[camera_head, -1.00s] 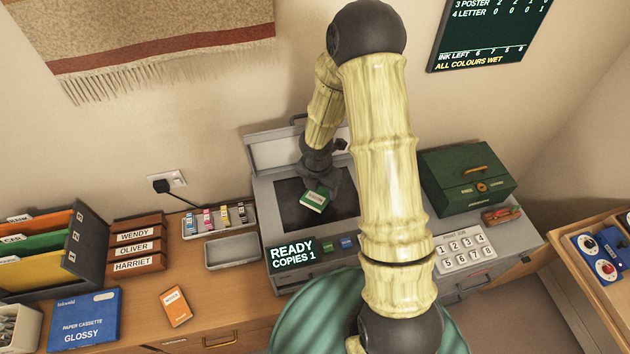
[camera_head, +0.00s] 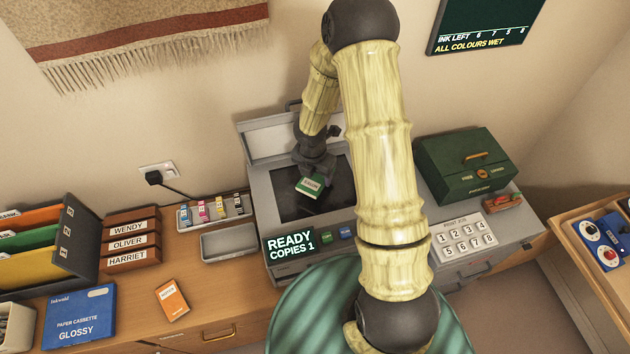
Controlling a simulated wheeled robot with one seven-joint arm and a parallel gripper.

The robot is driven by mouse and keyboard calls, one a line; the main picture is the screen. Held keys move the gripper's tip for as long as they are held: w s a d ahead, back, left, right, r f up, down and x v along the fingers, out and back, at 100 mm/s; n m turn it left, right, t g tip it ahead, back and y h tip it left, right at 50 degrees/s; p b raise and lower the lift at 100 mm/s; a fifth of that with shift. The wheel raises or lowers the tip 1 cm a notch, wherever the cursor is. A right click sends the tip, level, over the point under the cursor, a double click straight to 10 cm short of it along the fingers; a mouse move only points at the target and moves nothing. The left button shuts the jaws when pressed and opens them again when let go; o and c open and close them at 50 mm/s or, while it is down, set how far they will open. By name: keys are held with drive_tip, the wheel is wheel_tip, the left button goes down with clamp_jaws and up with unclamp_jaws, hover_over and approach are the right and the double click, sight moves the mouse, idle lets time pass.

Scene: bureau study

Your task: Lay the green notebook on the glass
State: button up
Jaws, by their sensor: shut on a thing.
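The green notebook (camera_head: 311,186) has a white label and is held in my gripper (camera_head: 314,172), which is shut on it. The notebook is over the dark glass (camera_head: 291,206) of the copier (camera_head: 262,190). I cannot tell whether it touches the glass. The copier's lid (camera_head: 272,141) stands open behind the glass. My arm covers the right part of the glass, and the fingertips are partly hidden.
The copier's display (camera_head: 290,244) reads READY, COPIES 1. A green box (camera_head: 465,172) and a number keypad (camera_head: 463,240) stand right of my arm. An empty grey tray (camera_head: 229,242), ink cartridges (camera_head: 211,209) and an orange notes pad (camera_head: 172,299) lie left.

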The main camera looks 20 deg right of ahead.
sight(315, 177)
wheel_tip(315, 177, down, 3)
drive_tip(key=b, duration=0.3)
drive_tip(key=shift+w+f, duration=0.15)
drive_tip(key=shift+w+f+b, duration=0.15)
drive_tip(key=shift+f+b, duration=0.25)
drive_tip(key=shift+b, duration=0.2)
drive_tip(key=shift+a, duration=0.1)
drive_tip(key=shift+r, duration=0.15)
drive_tip(key=o, duration=1)
drive_tip(key=shift+f, duration=0.2)
drive_tip(key=shift+o, duration=0.4)
